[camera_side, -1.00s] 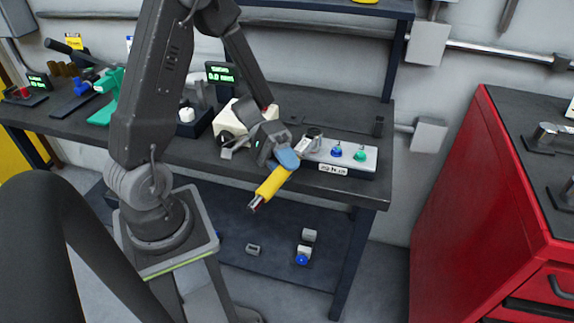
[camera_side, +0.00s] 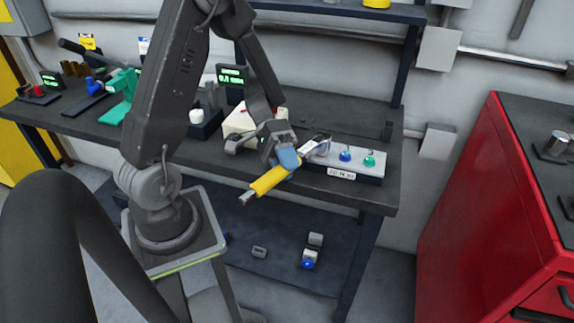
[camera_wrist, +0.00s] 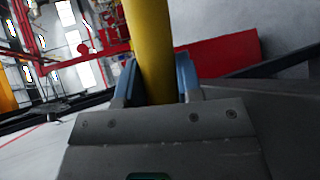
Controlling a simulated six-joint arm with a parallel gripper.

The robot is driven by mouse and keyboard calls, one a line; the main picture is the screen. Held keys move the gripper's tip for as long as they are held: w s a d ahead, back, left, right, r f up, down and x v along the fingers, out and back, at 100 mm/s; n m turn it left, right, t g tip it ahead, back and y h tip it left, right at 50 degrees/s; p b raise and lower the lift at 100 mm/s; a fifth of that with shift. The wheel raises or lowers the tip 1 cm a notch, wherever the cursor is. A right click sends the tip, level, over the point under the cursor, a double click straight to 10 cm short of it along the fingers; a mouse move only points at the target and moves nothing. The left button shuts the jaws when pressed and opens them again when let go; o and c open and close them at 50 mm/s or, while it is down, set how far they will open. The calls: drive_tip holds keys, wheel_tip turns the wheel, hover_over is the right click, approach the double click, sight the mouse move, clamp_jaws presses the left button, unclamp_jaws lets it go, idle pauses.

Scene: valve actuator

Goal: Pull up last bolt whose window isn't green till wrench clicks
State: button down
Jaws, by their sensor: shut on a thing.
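My gripper (camera_side: 287,158) is shut on the yellow-handled wrench (camera_side: 268,181); its blue finger pads also grip the yellow handle (camera_wrist: 150,45) in the wrist view. The handle slopes down and left, its end over the bench's front edge. The silver wrench head (camera_side: 318,146) is at the left end of a light bolt block (camera_side: 342,173) with a small label on its front. The block's blue-marked bolt (camera_side: 345,156) and green-marked bolt (camera_side: 369,161) stand clear to the right. Any bolt or window under the head is hidden, and seating cannot be told.
A cream box (camera_side: 240,122) sits close behind my gripper. A small green-lit display (camera_side: 231,77) stands behind it. A green tool (camera_side: 119,93) is on the left of the bench (camera_side: 390,190). A red cabinet (camera_side: 480,210) stands right.

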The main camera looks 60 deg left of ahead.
drive_tip(key=shift+s+a+m+g, duration=0.15)
drive_tip(key=shift+a+m+g, duration=0.4)
drive_tip(key=shift+a+g, duration=0.1)
drive_tip(key=shift+s+a+m+g, duration=0.15)
drive_tip(key=shift+a+m+g, duration=0.4)
drive_tip(key=shift+g, duration=0.1)
drive_tip(key=shift+s+a+m+g+y, duration=0.1)
drive_tip(key=shift+a+m+g+y, duration=0.4)
drive_tip(key=shift+a+m+g, duration=0.65)
drive_tip(key=shift+a, duration=0.15)
drive_tip(key=shift+a+m+g+y, duration=0.7)
drive_tip(key=shift+a+m+g, duration=0.25)
drive_tip(key=shift+a+g, duration=0.2)
drive_tip(key=shift+f, duration=0.1)
